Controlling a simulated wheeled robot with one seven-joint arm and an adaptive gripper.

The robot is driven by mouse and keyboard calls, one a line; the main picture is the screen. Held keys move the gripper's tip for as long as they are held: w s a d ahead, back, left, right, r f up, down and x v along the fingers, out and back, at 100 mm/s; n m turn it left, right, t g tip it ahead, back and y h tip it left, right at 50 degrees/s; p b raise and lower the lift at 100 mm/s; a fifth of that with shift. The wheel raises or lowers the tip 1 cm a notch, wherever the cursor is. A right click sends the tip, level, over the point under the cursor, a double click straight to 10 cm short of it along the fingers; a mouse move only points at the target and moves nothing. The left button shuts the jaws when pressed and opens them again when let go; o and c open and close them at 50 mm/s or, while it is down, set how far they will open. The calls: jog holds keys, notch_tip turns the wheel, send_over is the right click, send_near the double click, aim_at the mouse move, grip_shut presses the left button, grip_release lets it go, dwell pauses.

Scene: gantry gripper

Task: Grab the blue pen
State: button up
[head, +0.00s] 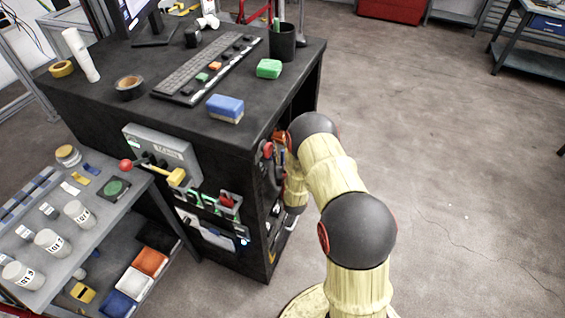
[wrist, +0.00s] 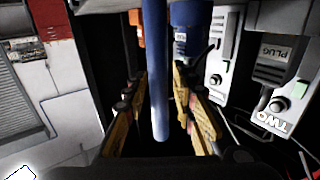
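In the wrist view, a long blue pen-like rod (wrist: 154,60) runs from the top edge down to mid-picture. My gripper (wrist: 161,75) has its two yellow fingers on either side of the rod, left and right. A gap shows between the rod and the right finger; the left finger is close to it, and I cannot tell whether they touch. The gripper looks open. In the head view, my yellow arm reaches to the side of the dark workbench (head: 290,80); the gripper and the blue rod are hidden there.
In the wrist view, a blue cylinder (wrist: 191,32) hangs behind the right finger, beside grey boxes and a black plug (wrist: 277,72). In the head view, a dark cup (head: 282,43) stands on the bench. Open floor (head: 450,150) lies to the right.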

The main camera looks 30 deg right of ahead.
jog(key=shift+c, duration=0.4)
grip_shut()
jog(key=shift+r, duration=0.15)
